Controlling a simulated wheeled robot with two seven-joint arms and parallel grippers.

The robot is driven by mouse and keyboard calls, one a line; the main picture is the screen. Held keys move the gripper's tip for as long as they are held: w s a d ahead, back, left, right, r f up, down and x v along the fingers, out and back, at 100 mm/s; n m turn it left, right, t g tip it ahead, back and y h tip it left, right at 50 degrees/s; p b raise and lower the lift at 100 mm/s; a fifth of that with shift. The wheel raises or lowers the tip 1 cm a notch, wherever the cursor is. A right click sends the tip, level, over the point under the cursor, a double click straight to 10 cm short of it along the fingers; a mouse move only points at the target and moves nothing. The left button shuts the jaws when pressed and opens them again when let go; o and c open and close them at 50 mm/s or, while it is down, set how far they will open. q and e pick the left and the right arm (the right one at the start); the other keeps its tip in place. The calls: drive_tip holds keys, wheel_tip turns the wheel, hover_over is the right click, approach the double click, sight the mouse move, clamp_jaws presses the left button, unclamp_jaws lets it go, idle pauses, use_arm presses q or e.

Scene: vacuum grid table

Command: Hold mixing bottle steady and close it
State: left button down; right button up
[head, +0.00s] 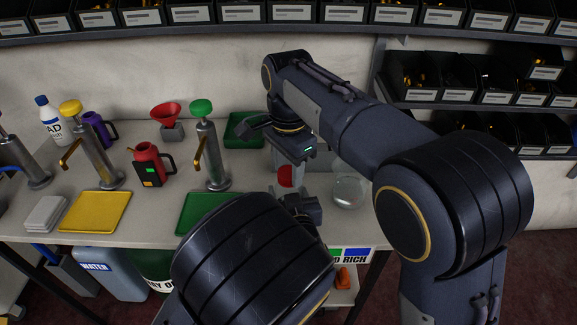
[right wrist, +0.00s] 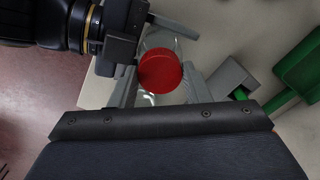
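A round red lid (right wrist: 160,71) shows in the right wrist view, with clear material of the mixing bottle (right wrist: 158,40) around it. The red lid (head: 285,176) also shows in the head view, below my right gripper (head: 290,160). In the right wrist view grey fingers of my right gripper (right wrist: 165,88) lie near the lid; contact is unclear. My left gripper (head: 302,208) is low beside the bottle in the head view. In the right wrist view the left gripper (right wrist: 140,40) reaches in from the upper left, close to the bottle. Its grip is partly hidden. Most of the bottle is hidden by the grippers.
A clear round vessel (head: 350,190) stands right of the grippers. Green trays (head: 203,218) (head: 243,128), a green-topped pump (head: 210,150), a red jug (head: 150,165) and a yellow tray (head: 95,212) stand left. Bin shelves (head: 470,92) are at the back.

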drive_tip(key=o, duration=0.5)
wheel_tip(320, 180, up, 12)
idle(0.4)
use_arm(q)
drive_tip(key=shift+c, duration=2.4)
unclamp_jaws()
drive_tip(key=p+v, duration=0.1)
drive_tip(key=v, duration=0.5)
drive_tip(key=shift+s+d+r, duration=0.1)
drive_tip(key=shift+s+r, duration=0.1)
drive_tip(key=shift+s, duration=0.05)
drive_tip(key=shift+s+d, duration=0.1)
drive_tip(key=shift+s, duration=0.55)
use_arm(e)
drive_tip(key=shift+r, duration=0.6)
